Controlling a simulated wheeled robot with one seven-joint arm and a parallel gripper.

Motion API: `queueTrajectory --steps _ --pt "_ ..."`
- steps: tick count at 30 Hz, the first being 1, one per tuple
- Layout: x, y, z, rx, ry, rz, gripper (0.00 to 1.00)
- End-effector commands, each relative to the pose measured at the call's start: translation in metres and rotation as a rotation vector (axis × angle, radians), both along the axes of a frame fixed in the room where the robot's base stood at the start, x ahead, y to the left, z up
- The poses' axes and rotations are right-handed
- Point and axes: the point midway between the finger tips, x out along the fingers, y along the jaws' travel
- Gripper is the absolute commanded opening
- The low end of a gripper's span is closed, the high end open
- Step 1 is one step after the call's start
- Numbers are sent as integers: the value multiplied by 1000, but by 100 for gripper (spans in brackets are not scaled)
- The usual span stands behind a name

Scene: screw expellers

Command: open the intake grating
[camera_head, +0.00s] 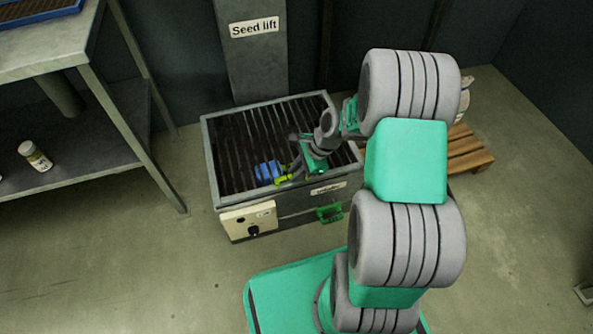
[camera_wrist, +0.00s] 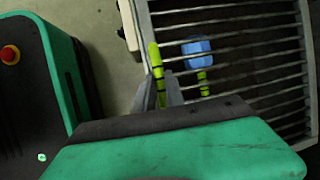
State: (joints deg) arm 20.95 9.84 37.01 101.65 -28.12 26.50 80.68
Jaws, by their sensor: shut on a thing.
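The intake grating (camera_head: 245,135) is a dark barred panel in a grey frame on top of a metal box, and it looks flat on it. In the wrist view its bars (camera_wrist: 270,70) run across the right side. A yellow-green handle (camera_wrist: 155,62) sits at the grating's near edge; it shows in the head view too (camera_head: 284,179). My gripper (camera_wrist: 161,90) is shut on this handle, its fingers on either side. A blue thing (camera_head: 267,171) with a yellow-green part lies by the handle; in the wrist view (camera_wrist: 197,47) bars cross over it, so it appears to be beneath them.
The box front has a cream control panel (camera_head: 249,219) with a black knob and a green bracket (camera_head: 329,213). A "Seed lift" column (camera_head: 250,50) stands behind. A metal shelf (camera_head: 75,170) is at left, a wooden pallet (camera_head: 466,150) at right. Floor in front is partly clear.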

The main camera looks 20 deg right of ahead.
Motion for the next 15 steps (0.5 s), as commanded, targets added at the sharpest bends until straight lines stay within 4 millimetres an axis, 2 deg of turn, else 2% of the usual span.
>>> queueTrajectory --steps 3,15 --pt "0 0 0 0 0 0 0" --pt "0 0 0 0 0 0 0"
